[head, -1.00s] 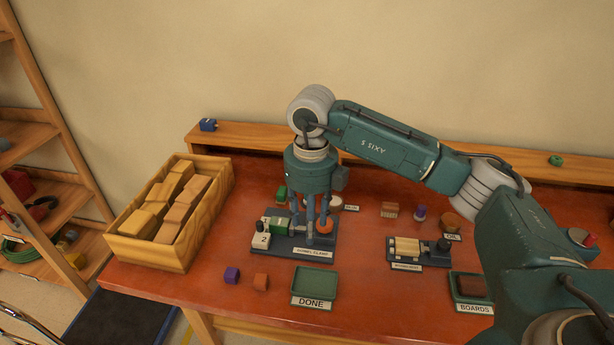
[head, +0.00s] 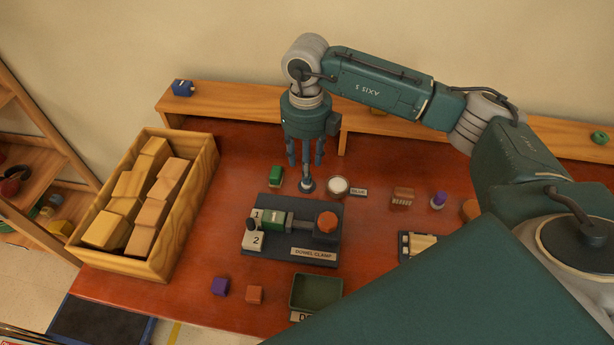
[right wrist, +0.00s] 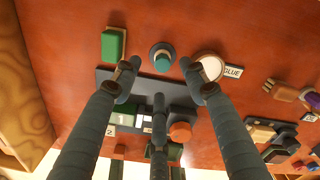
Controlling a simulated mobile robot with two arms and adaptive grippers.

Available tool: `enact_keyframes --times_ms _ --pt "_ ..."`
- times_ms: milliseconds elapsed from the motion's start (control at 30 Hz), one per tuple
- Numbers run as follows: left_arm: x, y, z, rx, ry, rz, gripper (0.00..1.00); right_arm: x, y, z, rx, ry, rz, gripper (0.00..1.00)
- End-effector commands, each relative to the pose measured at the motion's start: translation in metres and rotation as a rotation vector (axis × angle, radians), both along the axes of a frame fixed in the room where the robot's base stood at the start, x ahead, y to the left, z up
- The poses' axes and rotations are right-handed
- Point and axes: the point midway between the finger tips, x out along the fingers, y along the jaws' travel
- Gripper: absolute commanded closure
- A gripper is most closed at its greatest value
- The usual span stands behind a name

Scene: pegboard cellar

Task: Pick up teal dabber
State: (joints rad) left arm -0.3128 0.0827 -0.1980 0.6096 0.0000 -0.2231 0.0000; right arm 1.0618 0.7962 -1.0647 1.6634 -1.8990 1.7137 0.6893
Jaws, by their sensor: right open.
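The teal dabber (right wrist: 162,60) stands upright on the table behind the dowel clamp, showing a teal top and a dark round base in the right wrist view. In the head view its base (head: 307,186) shows just below my right gripper (head: 306,160), whose fingers hide part of it. My right gripper points down, open and empty. In the right wrist view its spread fingertips (right wrist: 158,82) are near the dabber, which lies slightly beyond them, between the two outer fingers. I cannot tell that any finger touches it. My left gripper is not in view.
The dowel clamp (head: 272,245) lies just in front of the dabber. A green block (head: 276,176) is left of it and a white glue pot (head: 338,186) close on its right. A wooden box of blocks (head: 205,178) stands at left; a green tray (head: 316,291) is in front.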

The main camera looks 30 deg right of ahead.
Motion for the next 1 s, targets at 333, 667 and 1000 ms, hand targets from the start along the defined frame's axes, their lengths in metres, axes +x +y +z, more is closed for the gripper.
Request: enact_keyframes --times_ms 333,667,1000 --pt "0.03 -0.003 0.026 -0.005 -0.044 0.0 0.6 -0.004 -0.004 -0.04 0.001 0.003 0.0 0.57" --pt "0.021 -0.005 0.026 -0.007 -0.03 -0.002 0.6 -0.003 -0.004 -0.056 0.0 -0.001 0.001 0.57" --pt "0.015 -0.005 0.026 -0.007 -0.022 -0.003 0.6 -0.003 -0.004 -0.055 0.0 -0.001 0.001 0.91"
